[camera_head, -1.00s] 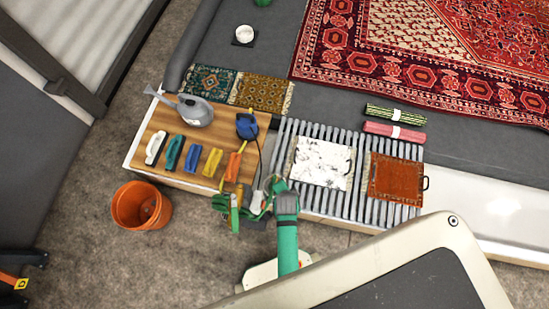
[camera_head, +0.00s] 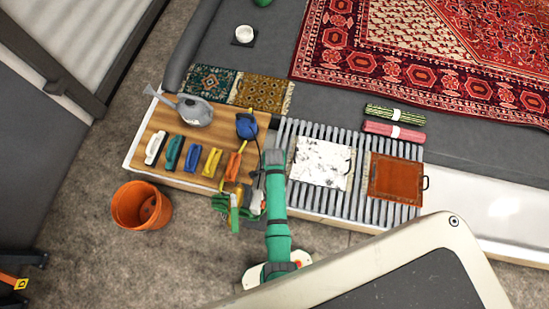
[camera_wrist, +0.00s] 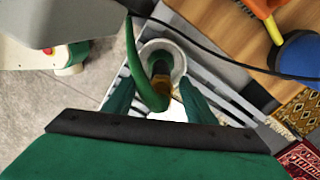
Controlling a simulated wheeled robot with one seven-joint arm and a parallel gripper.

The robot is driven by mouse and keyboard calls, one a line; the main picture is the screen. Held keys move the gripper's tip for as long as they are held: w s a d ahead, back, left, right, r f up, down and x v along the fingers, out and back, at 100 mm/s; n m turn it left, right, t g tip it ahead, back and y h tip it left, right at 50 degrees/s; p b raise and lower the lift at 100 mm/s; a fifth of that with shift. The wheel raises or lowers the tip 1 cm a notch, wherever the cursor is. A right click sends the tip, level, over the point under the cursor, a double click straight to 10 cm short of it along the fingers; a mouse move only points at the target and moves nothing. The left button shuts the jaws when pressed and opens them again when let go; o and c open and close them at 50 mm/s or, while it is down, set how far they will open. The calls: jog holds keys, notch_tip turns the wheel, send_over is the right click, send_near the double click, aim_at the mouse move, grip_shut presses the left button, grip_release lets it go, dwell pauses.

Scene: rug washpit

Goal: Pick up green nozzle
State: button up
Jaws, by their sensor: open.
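In the wrist view, a curved green piece (camera_wrist: 146,78), which looks like part of the green nozzle, stands in front of a pale grey ring-shaped holder (camera_wrist: 178,55). My gripper (camera_wrist: 157,86) is open, with its two green fingers on either side of the curved piece and the ring. I cannot tell whether either finger touches them. In the head view, my gripper (camera_head: 272,160) is seen from above at the board's right end, its fingers mostly hidden by my arm. A green upright item and green coils (camera_head: 234,212) show at the board's front edge, left of my arm.
A wooden board (camera_head: 150,135) holds several coloured brushes (camera_head: 192,157), a grey watering can (camera_head: 195,110) and a blue-headed tool (camera_head: 246,126). A slatted grate (camera_head: 357,165) lies to the right. An orange bucket (camera_head: 127,206) stands on the floor. A black cable (camera_wrist: 215,50) crosses the wrist view.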

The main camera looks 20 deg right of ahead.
jog(key=shift+w+f, duration=0.1)
jog(key=shift+f, duration=2.7)
jog(key=shift+c, duration=0.3)
jog(key=shift+d, duration=0.1)
jog(key=c, duration=1)
